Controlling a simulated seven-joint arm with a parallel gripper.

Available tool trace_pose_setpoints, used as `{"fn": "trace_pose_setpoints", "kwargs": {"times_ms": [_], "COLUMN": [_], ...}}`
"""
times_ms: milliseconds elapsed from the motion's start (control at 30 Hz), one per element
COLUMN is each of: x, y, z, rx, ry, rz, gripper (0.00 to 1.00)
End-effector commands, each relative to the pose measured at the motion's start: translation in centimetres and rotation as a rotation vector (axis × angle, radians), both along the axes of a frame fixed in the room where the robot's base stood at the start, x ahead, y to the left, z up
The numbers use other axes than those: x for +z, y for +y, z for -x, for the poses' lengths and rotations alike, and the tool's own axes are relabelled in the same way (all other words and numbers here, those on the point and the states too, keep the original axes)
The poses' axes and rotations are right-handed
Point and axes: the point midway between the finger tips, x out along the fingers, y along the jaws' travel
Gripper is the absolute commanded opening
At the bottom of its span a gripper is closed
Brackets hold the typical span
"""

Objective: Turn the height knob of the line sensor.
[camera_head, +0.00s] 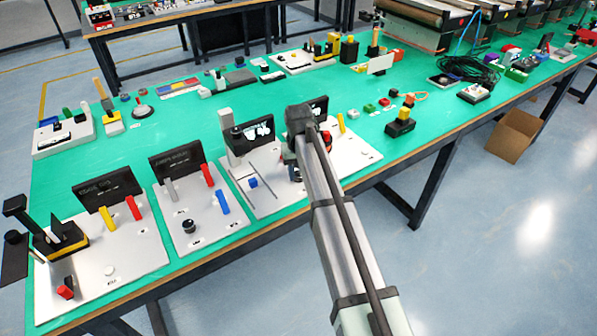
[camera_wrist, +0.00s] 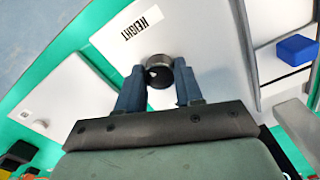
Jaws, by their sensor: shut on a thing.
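The height knob (camera_wrist: 159,71) is a small round dark knob with a grey metallic rim and a pale mark on its face. It sits on a white panel (camera_wrist: 205,25) beside a printed "HEIGHT" label (camera_wrist: 141,29). My gripper (camera_wrist: 160,80) is shut on the knob, with one blue-grey finger on either side. In the head view my arm reaches over a light panel (camera_head: 268,205) with a dark display (camera_head: 260,131) behind it. My arm hides the knob and most of the gripper there.
A blue block (camera_wrist: 297,50) lies on the panel beyond a dark slot; it also shows in the head view (camera_head: 252,183). A neighbouring panel (camera_head: 190,240) carries red and blue levers and a black knob (camera_head: 188,226).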

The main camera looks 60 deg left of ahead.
Motion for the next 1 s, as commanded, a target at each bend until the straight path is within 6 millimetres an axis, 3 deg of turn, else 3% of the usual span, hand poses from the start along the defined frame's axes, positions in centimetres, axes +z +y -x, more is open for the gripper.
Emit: {"fn": "trace_pose_setpoints", "kwargs": {"times_ms": [500,1000], "x": [0.05,0.06], "y": [0.09,0.1], "z": [-0.05,-0.07], "rx": [-0.347,-0.418], "ry": [-0.001,-0.001], "rz": [-0.002,-0.002], "gripper": [0.05,0.05]}}
